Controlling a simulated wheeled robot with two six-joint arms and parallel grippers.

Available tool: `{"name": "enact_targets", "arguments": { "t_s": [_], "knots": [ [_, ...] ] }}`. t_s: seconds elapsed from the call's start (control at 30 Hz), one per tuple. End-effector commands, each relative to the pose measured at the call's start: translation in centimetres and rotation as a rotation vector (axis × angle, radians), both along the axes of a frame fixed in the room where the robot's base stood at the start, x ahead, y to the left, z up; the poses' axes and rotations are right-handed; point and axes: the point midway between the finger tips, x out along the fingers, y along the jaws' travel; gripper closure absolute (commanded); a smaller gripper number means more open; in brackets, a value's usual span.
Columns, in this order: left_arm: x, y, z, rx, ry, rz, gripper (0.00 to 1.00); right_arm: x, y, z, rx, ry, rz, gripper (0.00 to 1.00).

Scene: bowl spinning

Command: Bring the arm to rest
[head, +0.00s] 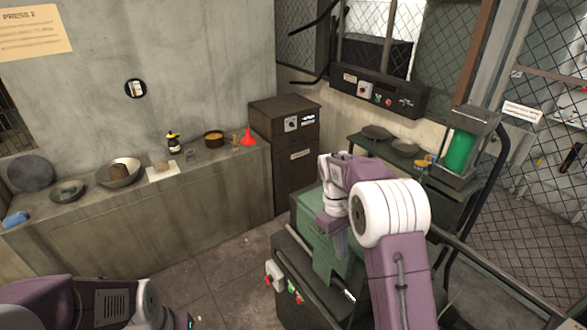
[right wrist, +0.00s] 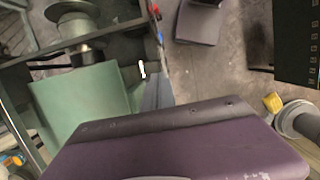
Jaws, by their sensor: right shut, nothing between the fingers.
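My right arm (head: 398,270) comes in from the bottom right, with a purple link and a large white ribbed joint. It bends left, and its wrist is over the green machine (head: 312,213). My right gripper (head: 341,246) points down in front of the machine's green body, shut and empty; I cannot tell whether it touches it. In the right wrist view, my purple housing fills the lower part, with the green machine (right wrist: 82,105) at the left. My left arm (head: 85,303) shows low at the bottom left; its gripper is outside the picture.
A concrete ledge (head: 110,235) along the left wall holds a metal bowl (head: 128,164), a red funnel (head: 248,137) and several small things. A dark cabinet (head: 287,165) stands behind the machine. A green side table (head: 445,183) and mesh fence are at the right. Floor shows left of the machine.

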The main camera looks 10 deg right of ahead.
Motion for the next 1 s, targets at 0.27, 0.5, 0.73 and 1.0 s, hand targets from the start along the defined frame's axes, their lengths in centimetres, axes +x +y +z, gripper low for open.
{"name": "enact_targets", "arguments": {
  "t_s": [0.27,0.5,0.73,1.0],
  "knots": [
    [-0.1,0.0,-7.9,0.0,0.001,0.0,0.72,-3.4,2.1,-4.0,0.009,-0.052,0.038,1.0],
    [-0.1,0.0,-13.2,0.0,0.0,0.0,0.72,-11.6,5.0,-12.3,0.05,-0.15,-0.074,1.0],
    [0.0,0.0,-13.3,0.0,0.0,0.0,0.72,-17.2,6.1,-17.6,0.071,-0.26,-0.33,1.0],
    [0.0,0.0,-13.3,0.0,0.0,0.0,0.72,-15.2,6.1,-17.6,0.081,-0.34,-0.412,1.0]
  ]
}}
